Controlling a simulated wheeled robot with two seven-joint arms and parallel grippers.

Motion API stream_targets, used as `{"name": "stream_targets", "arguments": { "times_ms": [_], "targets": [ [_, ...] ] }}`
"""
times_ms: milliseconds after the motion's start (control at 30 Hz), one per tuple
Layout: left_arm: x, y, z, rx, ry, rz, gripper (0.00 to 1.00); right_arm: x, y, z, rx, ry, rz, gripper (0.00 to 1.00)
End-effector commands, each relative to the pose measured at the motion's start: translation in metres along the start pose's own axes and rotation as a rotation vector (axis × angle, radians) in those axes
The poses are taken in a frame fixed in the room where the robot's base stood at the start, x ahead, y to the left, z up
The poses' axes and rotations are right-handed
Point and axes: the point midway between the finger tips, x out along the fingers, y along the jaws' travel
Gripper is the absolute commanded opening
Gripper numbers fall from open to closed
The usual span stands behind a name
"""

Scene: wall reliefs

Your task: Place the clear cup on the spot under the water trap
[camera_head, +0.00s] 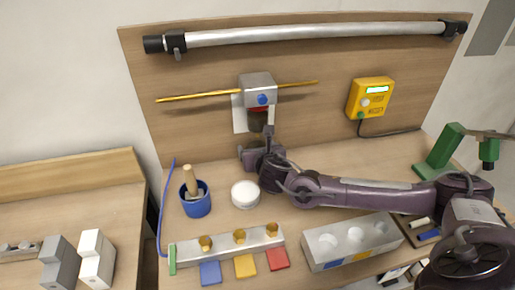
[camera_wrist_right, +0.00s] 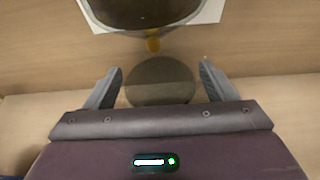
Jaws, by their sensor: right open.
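The water trap (camera_head: 258,118) hangs under a grey box with a blue knob on the wooden back board. Its dark bowl (camera_wrist_right: 150,10) and brass drain show at the top of the right wrist view. My right gripper (camera_head: 257,143) is open just below the trap, near the board. In the right wrist view a dark, round, see-through-looking shape (camera_wrist_right: 160,82) lies between its open fingers, below the drain. I cannot tell if this is the clear cup or the spot. In the head view the gripper hides that place. My left gripper is out of view.
A white round piece (camera_head: 245,194) and a blue pot (camera_head: 196,204) with a wooden handle stand left of my right arm. A metal block with brass fittings (camera_head: 228,246) and a grey holed block (camera_head: 350,240) lie in front. A yellow box (camera_head: 370,97) hangs right.

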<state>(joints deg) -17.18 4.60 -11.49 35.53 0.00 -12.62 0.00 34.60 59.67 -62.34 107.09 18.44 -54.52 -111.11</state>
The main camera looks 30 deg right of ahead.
Motion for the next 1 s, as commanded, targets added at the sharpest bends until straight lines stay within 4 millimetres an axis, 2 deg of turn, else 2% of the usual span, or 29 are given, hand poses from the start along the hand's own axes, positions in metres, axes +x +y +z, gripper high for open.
{"name": "stream_targets", "arguments": {
  "times_ms": [200,267,700,833,1000],
  "targets": [
    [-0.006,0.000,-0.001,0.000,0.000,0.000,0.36,-0.003,0.000,0.005,0.000,0.000,0.000,0.78],
    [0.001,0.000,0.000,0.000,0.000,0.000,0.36,-0.008,0.000,0.001,0.000,-0.001,0.002,0.78],
    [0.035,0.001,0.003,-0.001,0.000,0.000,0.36,-0.091,0.000,-0.001,-0.002,-0.001,0.002,0.78],
    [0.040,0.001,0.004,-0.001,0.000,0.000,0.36,-0.109,0.000,0.001,-0.002,-0.001,0.001,0.78],
    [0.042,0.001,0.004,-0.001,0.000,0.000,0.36,-0.120,0.000,0.002,-0.001,0.000,0.000,0.78]
  ]
}}
